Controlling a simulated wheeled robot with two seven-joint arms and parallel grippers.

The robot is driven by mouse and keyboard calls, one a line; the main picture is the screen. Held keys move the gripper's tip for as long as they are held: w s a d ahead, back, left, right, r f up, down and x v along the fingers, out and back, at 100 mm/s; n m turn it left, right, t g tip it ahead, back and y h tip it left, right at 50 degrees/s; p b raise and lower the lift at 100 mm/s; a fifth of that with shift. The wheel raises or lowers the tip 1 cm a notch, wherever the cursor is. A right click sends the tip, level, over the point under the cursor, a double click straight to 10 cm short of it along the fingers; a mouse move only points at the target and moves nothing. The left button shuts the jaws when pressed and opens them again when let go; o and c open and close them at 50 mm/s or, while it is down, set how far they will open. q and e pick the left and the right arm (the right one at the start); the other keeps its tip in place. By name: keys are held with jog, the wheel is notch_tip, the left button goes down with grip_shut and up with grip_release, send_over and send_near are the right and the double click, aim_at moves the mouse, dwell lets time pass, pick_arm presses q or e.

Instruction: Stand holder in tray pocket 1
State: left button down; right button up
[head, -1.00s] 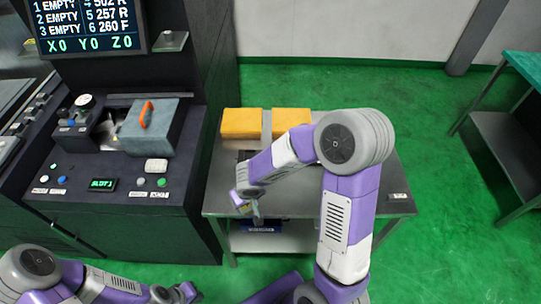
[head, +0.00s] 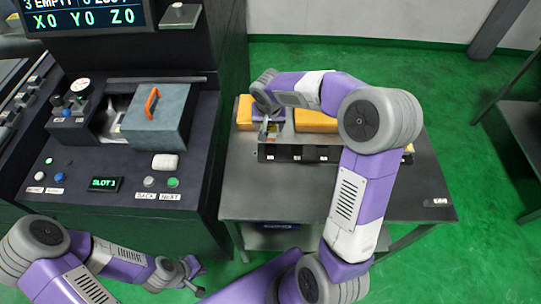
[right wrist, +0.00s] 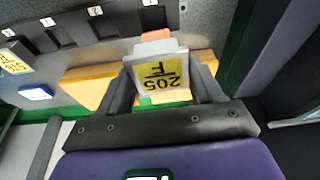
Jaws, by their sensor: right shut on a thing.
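In the right wrist view the holder sits between both fingers (right wrist: 160,90). The dark tray (head: 300,153) lies on the grey table, with the gripper over its back left part. Its pockets carry number tags in the right wrist view; pocket 1 (right wrist: 152,18) is just beyond the holder and looks empty. The holder appears apart from the tray. My left gripper (head: 195,279) looks open and empty, low at the front.
Yellow boxes (head: 316,121) stand behind the tray, partly under my right arm. Another yellow-labelled piece (right wrist: 14,62) shows at the left of the wrist view. The control console (head: 105,150) stands left of the table (head: 270,195), whose front is clear.

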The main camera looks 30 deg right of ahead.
jog(key=shift+w+d+r, duration=0.25)
jog(key=shift+w+d, duration=0.1)
jog(key=shift+d, duration=0.05)
jog(key=shift+d+f+m, duration=0.1)
jog(key=shift+m, duration=0.2)
notch_tip(320, 180, down, 9)
jog(key=b, duration=0.2)
jog(key=shift+f+b, duration=0.15)
jog(key=shift+b, duration=0.2)
jog(key=shift+f, duration=0.1)
jog(key=o, duration=1.6)
jog(key=shift+c, duration=0.2)
